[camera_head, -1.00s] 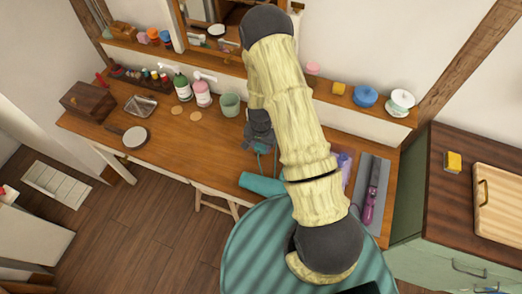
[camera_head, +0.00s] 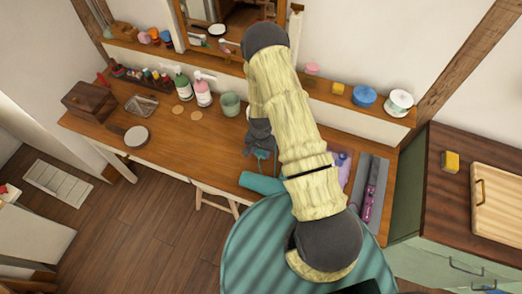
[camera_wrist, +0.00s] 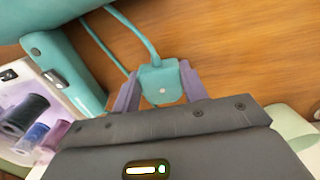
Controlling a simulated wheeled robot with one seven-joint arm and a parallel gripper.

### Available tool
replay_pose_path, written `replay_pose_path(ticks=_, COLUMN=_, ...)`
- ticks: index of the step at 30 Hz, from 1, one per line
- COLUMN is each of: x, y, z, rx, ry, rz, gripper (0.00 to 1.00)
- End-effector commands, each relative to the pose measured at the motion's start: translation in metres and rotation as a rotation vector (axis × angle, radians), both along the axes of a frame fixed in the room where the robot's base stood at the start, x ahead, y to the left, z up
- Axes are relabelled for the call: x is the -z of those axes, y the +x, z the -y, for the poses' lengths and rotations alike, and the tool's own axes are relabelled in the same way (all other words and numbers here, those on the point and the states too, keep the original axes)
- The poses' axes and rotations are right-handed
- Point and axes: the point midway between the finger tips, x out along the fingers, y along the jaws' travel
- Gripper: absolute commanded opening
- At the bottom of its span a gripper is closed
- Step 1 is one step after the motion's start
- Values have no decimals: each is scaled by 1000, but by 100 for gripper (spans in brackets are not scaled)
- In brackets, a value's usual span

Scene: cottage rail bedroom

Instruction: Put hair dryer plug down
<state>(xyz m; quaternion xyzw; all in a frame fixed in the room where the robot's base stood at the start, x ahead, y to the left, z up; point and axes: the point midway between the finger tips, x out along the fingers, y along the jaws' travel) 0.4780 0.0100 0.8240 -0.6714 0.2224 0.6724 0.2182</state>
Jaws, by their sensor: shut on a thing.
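The hair dryer plug (camera_wrist: 161,84) is a small teal block with a teal cord (camera_wrist: 135,30) running up from it in the wrist view. My gripper (camera_wrist: 157,86) is shut on it, one finger on each side, with the wooden tabletop behind. How far the plug is from the tabletop I cannot tell. The teal hair dryer (camera_head: 262,184) lies on the desk (camera_head: 185,155) near its front edge. Its barrel (camera_wrist: 40,10) and handle (camera_wrist: 75,65) show at the upper left of the wrist view. In the head view my arm hides much of the gripper and plug.
A purple item on a grey mat (camera_head: 358,185) lies to the right of my arm. A hand mirror (camera_head: 136,136) lies farther left. Bare desk shows between mirror and dryer.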

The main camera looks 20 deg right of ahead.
Motion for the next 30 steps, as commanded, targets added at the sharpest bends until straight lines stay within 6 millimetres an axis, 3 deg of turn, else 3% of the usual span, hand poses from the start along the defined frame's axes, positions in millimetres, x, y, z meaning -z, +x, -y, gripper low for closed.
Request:
replay_pose_path(ticks=14, x=11, y=0, z=0, rx=0, ry=0, rz=0, gripper=20)
replay_pose_path(ticks=15, x=11, y=0, z=0, rx=0, ry=0, rz=0, gripper=45)
replay_pose_path(ticks=18, x=10, y=0, z=0, rx=0, ry=0, rz=0, gripper=65)
replay_pose_path(ticks=30, x=5, y=0, z=0, rx=0, ry=0, rz=0, gripper=65)
